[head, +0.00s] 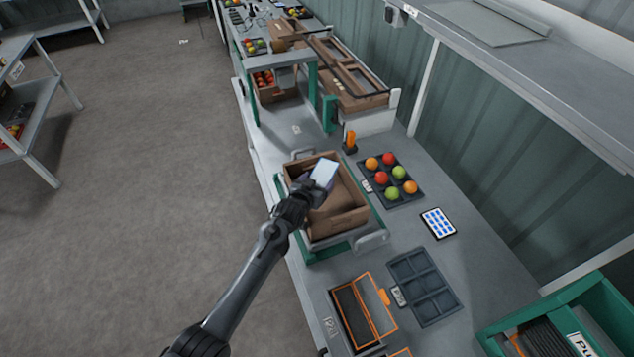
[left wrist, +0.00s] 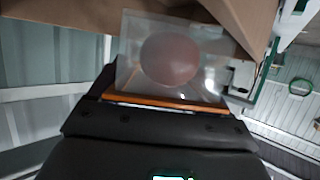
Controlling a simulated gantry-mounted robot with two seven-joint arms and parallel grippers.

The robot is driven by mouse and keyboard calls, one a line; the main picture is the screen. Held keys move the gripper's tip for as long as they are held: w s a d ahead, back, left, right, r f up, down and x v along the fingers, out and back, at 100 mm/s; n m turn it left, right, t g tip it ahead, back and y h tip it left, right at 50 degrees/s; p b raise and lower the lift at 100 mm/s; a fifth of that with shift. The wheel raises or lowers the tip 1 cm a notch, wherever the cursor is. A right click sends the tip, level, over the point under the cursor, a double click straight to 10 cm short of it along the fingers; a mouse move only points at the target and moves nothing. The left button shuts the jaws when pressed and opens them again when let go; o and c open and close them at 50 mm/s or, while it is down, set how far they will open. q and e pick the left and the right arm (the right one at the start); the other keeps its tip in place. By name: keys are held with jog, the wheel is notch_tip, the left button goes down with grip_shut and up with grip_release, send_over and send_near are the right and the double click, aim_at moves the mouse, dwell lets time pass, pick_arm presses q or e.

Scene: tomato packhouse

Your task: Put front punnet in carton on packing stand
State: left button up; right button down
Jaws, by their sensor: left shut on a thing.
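The brown carton (head: 357,221) stands open on the packing stand (head: 318,257), a grey tray on a green frame. My left gripper (head: 309,190) is over the carton's far left part and is shut on a pale, clear punnet (head: 324,172). In the left wrist view the punnet (left wrist: 127,68) is see-through, with one reddish round shape inside. Brown cardboard of the carton (left wrist: 235,15) shows close behind it. I cannot tell whether the punnet touches the carton's floor. My right gripper is not in view.
A dark tray of several coloured tomatoes (head: 404,203) lies right of the stand. Nearer are a phone-like pad (head: 438,223), an empty dark tray (head: 424,287) and an orange-edged black case (head: 350,318). A green bin (head: 590,308) stands at the lower right.

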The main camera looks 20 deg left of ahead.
pick_arm(q)
jog(key=o, duration=1)
jog(key=shift+c, duration=0.2)
jog(key=shift+r, duration=0.1)
jog(key=shift+r+p, duration=0.4)
jog(key=shift+r, duration=0.25)
jog(key=shift+s, duration=0.3)
jog(key=d+p+v, duration=0.1)
jog(key=v, duration=1)
jog(key=s+f+g, duration=0.1)
jog(key=s+g, duration=0.2)
jog(key=s, duration=0.8)
jog(key=s+f+m+g, duration=0.1)
jog(key=s+g, duration=0.2)
jog(key=s, duration=0.9)
jog(key=s+f+g, duration=0.2)
jog(key=s+g, duration=0.2)
jog(key=s, duration=0.7)
jog(key=shift+s+a+y, duration=0.15)
jog(key=shift+s+y, duration=0.15)
